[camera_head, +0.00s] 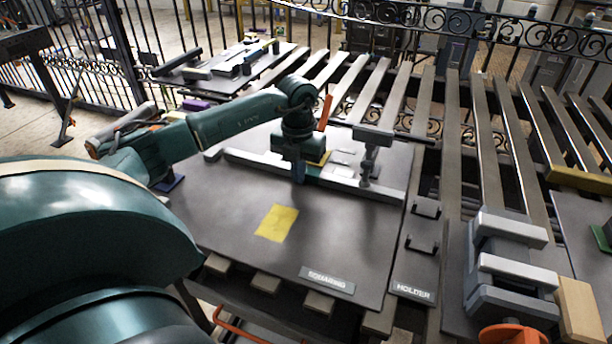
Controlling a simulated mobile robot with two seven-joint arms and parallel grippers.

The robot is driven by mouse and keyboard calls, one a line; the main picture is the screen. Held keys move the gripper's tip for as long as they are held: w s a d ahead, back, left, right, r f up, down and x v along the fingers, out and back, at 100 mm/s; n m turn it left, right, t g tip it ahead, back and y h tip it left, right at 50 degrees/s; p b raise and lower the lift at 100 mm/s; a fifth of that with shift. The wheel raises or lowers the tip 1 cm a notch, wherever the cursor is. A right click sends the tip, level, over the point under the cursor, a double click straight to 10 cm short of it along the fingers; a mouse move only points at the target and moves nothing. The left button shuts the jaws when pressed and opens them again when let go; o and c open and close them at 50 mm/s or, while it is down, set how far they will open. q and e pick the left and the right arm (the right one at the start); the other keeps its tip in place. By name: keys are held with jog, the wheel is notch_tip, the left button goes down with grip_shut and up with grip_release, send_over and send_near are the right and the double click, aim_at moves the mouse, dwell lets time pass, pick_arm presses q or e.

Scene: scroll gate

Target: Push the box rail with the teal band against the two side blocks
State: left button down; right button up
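A long light-grey rail (385,192) lies across the dark board labelled SQUARING (215,215). It runs from the upper left to the right. My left gripper (300,174) points down at the middle of the rail and covers part of it. Whether its fingers are open or shut, and whether they touch the rail, I cannot tell. No teal band can be made out clearly. A grey upright fixture (371,150) stands near the rail's right part. Which parts are the two side blocks is unclear. My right gripper is not in view.
A yellow square (277,223) lies on the bare front of the board. A HOLDER plate (417,240) with two dark brackets is to the right. A grey clamp-like fixture (512,265) stands beyond it. Slatted benches and an iron fence fill the back.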

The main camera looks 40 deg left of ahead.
pick_arm(q)
jog(key=shift+r, duration=0.1)
dwell(0.3)
jog(key=shift+s+d, duration=0.15)
jog(key=shift+s, duration=0.2)
jog(key=shift+s+d+p, duration=0.25)
jog(key=shift+s+p, duration=0.15)
jog(key=shift+s, duration=0.35)
notch_tip(320, 180, up, 8)
jog(key=p, duration=0.6)
